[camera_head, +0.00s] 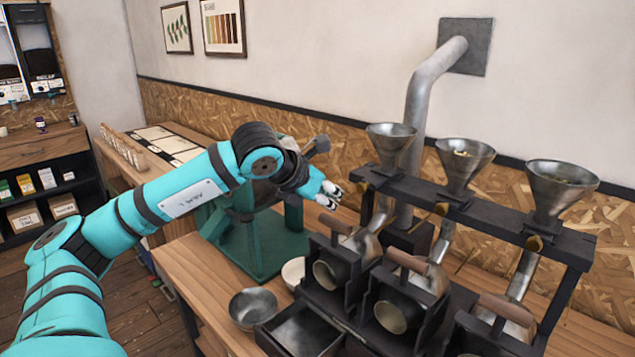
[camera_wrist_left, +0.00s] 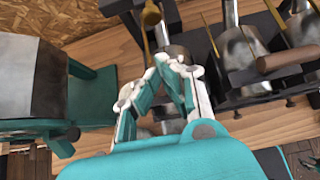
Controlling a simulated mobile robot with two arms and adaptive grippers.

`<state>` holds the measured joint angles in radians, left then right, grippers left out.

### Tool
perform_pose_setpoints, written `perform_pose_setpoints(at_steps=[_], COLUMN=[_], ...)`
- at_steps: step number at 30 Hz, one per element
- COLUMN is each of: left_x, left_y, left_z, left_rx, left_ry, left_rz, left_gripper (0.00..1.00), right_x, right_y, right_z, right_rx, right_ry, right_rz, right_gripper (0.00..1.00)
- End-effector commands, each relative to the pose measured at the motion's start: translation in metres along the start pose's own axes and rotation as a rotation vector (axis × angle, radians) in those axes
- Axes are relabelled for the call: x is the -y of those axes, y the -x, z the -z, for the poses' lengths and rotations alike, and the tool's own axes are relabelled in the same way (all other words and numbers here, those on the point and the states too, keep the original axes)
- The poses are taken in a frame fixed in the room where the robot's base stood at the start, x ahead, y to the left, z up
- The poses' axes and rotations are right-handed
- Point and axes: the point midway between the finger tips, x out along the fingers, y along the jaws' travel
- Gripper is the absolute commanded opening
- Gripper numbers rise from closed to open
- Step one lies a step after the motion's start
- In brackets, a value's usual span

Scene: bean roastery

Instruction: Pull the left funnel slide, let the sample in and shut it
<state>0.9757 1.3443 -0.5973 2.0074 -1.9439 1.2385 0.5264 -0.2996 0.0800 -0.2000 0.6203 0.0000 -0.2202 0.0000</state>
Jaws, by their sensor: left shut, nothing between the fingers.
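The left funnel (camera_head: 391,138) is a grey metal cone on a dark rail, its inside looking empty from here. Its slide has a brass knob (camera_head: 363,187) at the front of the rail. My left gripper (camera_head: 331,195) has its fingers together with nothing between them, just left of that knob and apart from it in the head view. In the left wrist view the closed fingertips (camera_wrist_left: 177,62) point toward the rail, and a brass knob (camera_wrist_left: 151,15) shows beyond them. The left chute leads down toward a roaster drum (camera_head: 330,272). My right gripper is out of view.
A teal machine (camera_head: 250,245) is under my left arm. A metal bowl (camera_head: 252,306) and tray (camera_head: 302,330) are in front.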

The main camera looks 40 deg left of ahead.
Motion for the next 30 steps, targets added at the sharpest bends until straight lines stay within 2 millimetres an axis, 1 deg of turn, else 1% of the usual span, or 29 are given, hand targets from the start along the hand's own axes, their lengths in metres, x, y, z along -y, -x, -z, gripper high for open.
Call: perform_pose_setpoints(at_steps=[1, 3, 6, 10, 15, 25, 30], left_x=[0.001, 0.001, 0.001, 0.001, 0.001, 0.001, 0.001], left_y=[-0.01, -0.023, -0.033, -0.044, -0.051, -0.053, -0.068], left_z=[-0.002, -0.002, -0.017, -0.026, -0.029, -0.029, -0.045], left_rx=[-0.004, -0.003, 0.0, 0.001, 0.001, 0.001, 0.005], left_ry=[0.002, 0.001, 0.003, 0.001, 0.0, 0.0, 0.004], left_rz=[0.004, 0.004, 0.004, 0.004, 0.002, 0.002, 0.004], left_gripper=[0.0, 0.0, 0.0, 0.0, 0.0, 0.0, 0.0], right_x=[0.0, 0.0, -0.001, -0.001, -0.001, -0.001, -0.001], right_y=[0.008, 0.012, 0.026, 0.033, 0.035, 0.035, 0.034], right_z=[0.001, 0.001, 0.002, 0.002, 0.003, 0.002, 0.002], right_rx=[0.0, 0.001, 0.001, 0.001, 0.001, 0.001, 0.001], right_ry=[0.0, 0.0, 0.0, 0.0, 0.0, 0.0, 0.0], right_rz=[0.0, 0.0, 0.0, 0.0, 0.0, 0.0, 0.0], right_gripper=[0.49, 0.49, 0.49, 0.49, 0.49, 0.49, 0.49])
